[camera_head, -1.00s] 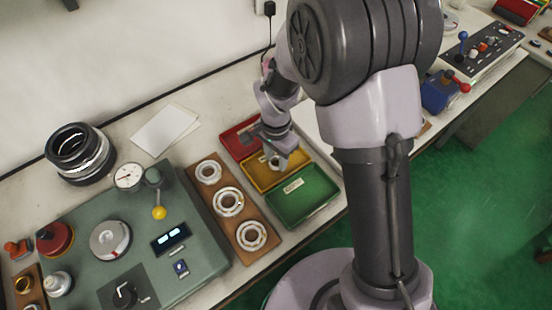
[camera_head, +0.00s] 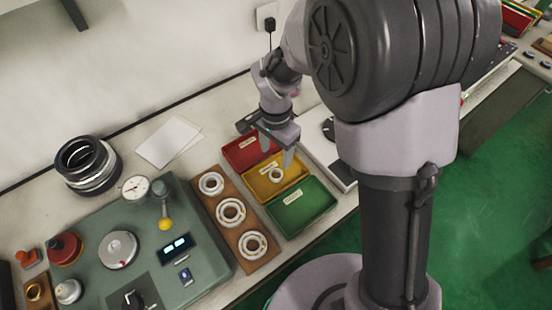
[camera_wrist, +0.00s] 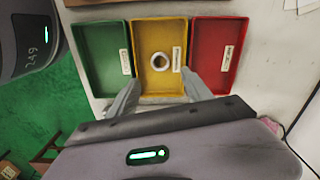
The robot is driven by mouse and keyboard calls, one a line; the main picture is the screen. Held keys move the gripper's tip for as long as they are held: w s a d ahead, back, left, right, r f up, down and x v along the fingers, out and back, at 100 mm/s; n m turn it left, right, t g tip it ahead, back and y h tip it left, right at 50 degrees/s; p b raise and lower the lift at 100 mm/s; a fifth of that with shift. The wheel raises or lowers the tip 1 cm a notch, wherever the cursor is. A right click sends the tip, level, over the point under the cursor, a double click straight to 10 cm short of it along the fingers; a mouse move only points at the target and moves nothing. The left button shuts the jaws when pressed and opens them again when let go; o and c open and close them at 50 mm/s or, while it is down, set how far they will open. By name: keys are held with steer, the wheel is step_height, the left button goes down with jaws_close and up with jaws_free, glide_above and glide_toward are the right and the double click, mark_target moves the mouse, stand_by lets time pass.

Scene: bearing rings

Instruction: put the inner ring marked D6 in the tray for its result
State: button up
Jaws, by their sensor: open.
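A small pale ring (camera_head: 275,175) lies in the yellow tray (camera_head: 262,190); any mark on it is too small to read. It also shows in the wrist view (camera_wrist: 161,61), flat on the yellow tray's floor (camera_wrist: 157,32). My gripper (camera_head: 276,152) is open and empty above the trays. In the wrist view its fingers (camera_wrist: 157,90) are spread over the near end of the yellow tray, apart from the ring. The red tray (camera_head: 240,157) and the green tray (camera_head: 318,206) show no ring in them. The labels on the trays are not legible.
A wooden board (camera_head: 208,204) with several larger rings stands left of the trays. The green gauge machine (camera_head: 203,277) with a dial and a display is further left. A stack of dark rings (camera_head: 85,168) and white paper (camera_head: 168,143) lie behind.

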steer(key=s+d+r+n+t+y, duration=0.1)
steer(key=s+d+r, duration=0.1)
steer(key=r, duration=0.5)
steer(key=s+d+r+t, duration=0.1)
steer(key=s+d+r, duration=0.1)
steer(key=r, duration=0.4)
steer(key=s+d+r+n+t, duration=0.1)
steer(key=s+d+r+t, duration=0.1)
steer(key=s, duration=0.4)
steer(key=s+d+r+n+t+y, duration=0.1)
steer(key=s+d+r+n, duration=0.1)
steer(key=s+r, duration=0.3)
steer(key=shift+s+d+r+n+t, duration=0.3)
steer(key=shift+s+t, duration=0.1)
steer(key=shift+s, duration=0.7)
